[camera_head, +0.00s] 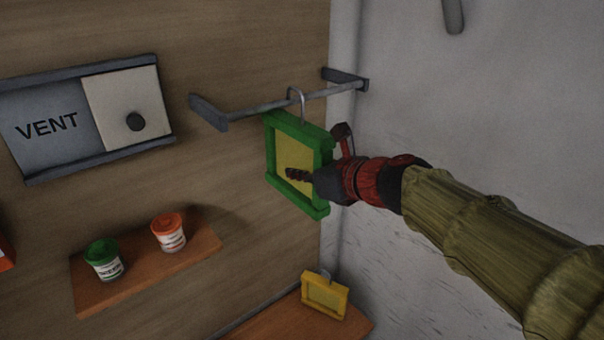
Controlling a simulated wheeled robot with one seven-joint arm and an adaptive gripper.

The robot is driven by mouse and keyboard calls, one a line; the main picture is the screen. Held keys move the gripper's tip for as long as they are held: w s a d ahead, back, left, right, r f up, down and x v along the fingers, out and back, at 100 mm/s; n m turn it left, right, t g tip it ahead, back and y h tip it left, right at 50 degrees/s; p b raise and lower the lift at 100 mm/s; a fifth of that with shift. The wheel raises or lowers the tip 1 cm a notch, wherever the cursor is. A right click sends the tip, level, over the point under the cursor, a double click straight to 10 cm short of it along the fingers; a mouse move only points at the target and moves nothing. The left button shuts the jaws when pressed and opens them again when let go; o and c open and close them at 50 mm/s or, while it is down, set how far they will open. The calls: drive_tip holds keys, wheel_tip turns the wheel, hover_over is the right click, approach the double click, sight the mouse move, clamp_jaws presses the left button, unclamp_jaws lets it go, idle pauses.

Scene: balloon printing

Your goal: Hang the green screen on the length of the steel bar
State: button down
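The green screen (286,122) is a green frame around a yellowish mesh. It hangs upright, a little tilted in view, below the steel bar (262,109). The metal hook (301,97) at its top loops up over the bar, right of the bar's middle; exact contact is hard to tell. My gripper (321,156) is at the screen's right side with its fingers spread apart. One dark finger lies in front of the mesh and the other stands up beyond the right edge. The gripper hides part of the right side.
Brackets (208,112) hold the bar to the wooden wall. A VENT panel (50,128) is at left. A yellow screen (325,296) stands on a lower ledge (270,322).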

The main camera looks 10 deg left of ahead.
sight(281, 171)
drive_tip(key=shift+w+a+p, duration=0.2)
drive_tip(key=shift+w+a, duration=0.9)
drive_tip(key=shift+a, duration=0.2)
drive_tip(key=shift+w+a+p, duration=0.2)
drive_tip(key=shift+w+a, duration=0.85)
drive_tip(key=shift+a, duration=0.2)
drive_tip(key=shift+f+b, duration=1.4)
drive_tip(key=shift+f, duration=0.05)
drive_tip(key=c, duration=2)
unclamp_jaws()
drive_tip(key=shift+o, duration=0.2)
drive_tip(key=shift+d, duration=0.1)
